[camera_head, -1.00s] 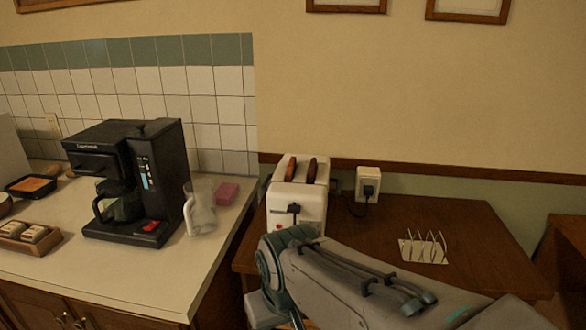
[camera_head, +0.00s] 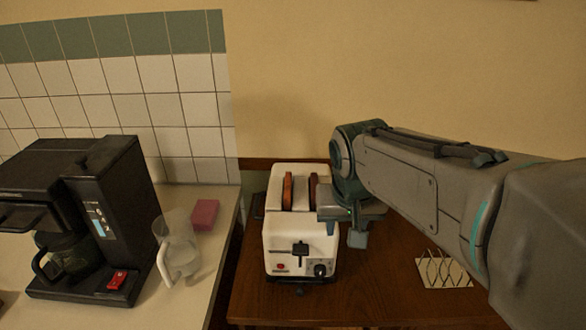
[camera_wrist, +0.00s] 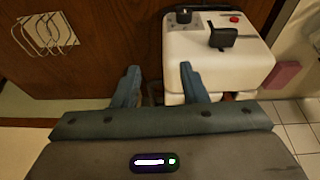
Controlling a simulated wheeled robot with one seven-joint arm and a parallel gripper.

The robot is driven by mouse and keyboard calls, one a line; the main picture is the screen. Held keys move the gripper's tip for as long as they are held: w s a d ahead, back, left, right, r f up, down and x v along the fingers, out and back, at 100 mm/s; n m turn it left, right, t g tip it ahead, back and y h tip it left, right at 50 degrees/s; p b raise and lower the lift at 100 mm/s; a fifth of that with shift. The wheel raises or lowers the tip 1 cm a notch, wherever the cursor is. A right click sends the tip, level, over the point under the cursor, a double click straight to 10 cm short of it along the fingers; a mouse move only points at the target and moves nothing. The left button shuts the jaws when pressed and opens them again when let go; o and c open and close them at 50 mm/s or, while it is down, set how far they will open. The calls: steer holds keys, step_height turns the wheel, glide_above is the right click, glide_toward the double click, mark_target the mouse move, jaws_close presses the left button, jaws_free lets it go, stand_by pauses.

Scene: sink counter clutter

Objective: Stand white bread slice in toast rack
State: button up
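Two brown-looking slices stand upright in the white toaster (camera_head: 283,234): a left slice (camera_head: 288,191) and a right slice (camera_head: 313,189). I cannot tell which is the white bread slice. The wire toast rack (camera_head: 444,270) sits on the wooden table to the right of the toaster, and no bread shows in it. It also shows at the upper left of the wrist view (camera_wrist: 45,35). My gripper (camera_wrist: 159,76) is open and empty, its fingers apart. In the head view it is just right of the toaster (camera_head: 356,232), partly hidden by my wrist.
On the counter to the left are a black coffee machine (camera_head: 85,220), a clear jug (camera_head: 180,255) and a pink sponge (camera_head: 205,214). The wooden table (camera_head: 380,300) is bare between toaster and rack. A wall stands close behind the toaster.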

steer(key=w+a+r+p, duration=0.5)
steer(key=w+a+r, duration=0.5)
steer(key=w+r, duration=0.1)
glide_above(288, 181)
steer(key=s, duration=0.2)
steer(key=shift+t, duration=0.4)
step_height(288, 181, down, 7)
steer(key=shift+w+f+p, duration=0.1)
steer(key=shift+p, duration=0.25)
steer(key=shift+p+x, duration=0.95)
steer(key=shift+x, duration=1.75)
steer(key=shift+a, duration=0.15)
steer(key=shift+c, duration=0.3)
jaws_close()
